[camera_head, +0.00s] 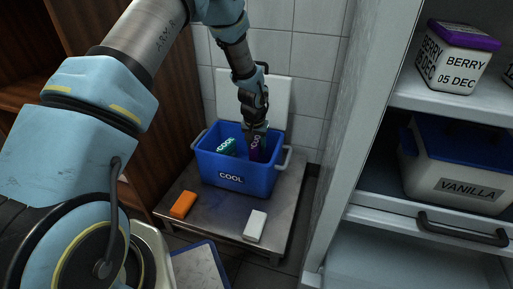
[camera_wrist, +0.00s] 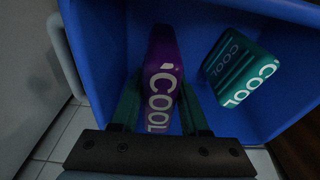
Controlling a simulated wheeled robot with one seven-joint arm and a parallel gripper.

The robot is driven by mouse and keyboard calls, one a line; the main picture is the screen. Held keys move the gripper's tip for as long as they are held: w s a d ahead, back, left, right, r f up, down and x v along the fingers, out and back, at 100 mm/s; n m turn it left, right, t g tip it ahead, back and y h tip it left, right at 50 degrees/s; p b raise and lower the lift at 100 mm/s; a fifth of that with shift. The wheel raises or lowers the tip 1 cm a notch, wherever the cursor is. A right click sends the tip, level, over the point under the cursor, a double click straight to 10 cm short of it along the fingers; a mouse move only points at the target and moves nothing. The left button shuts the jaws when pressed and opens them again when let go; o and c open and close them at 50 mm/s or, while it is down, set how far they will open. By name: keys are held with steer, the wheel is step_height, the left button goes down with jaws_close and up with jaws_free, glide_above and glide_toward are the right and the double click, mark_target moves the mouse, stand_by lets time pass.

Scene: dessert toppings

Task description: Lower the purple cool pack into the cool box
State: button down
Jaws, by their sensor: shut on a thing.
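The purple cool pack (camera_wrist: 162,75) with white COOL lettering is between the fingers of my gripper (camera_wrist: 160,108), which is shut on it. In the head view the purple pack (camera_head: 258,150) shows at my gripper (camera_head: 258,135), inside the opening of the blue cool box (camera_head: 238,180). The wrist view looks down into the blue box (camera_wrist: 290,12), with the pack over its inside. I cannot tell whether the pack touches the floor of the box. A teal cool pack (camera_wrist: 240,70) leans in the box beside it; it also shows in the head view (camera_head: 227,146).
The box stands on a metal table (camera_head: 200,215) against a tiled wall. An orange block (camera_head: 183,204) and a white block (camera_head: 255,225) lie in front of it. At right, shelves hold a BERRY tub (camera_head: 455,62) and a VANILLA tub (camera_head: 450,175).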

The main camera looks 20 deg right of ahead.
mark_target(255, 142)
steer(key=shift+f+b, duration=1.25)
steer(key=shift+f, duration=1.25)
stand_by(1.1)
steer(key=shift+c, duration=1.6)
jaws_free()
steer(key=r+p, duration=0.1)
steer(key=r, duration=0.2)
steer(key=r+p, duration=0.1)
steer(key=r, duration=0.3)
steer(key=s+a+r+p, duration=0.1)
steer(key=r+p, duration=0.1)
steer(key=r, duration=0.1)
steer(key=shift+s+r, duration=0.1)
steer(key=shift+r, duration=0.3)
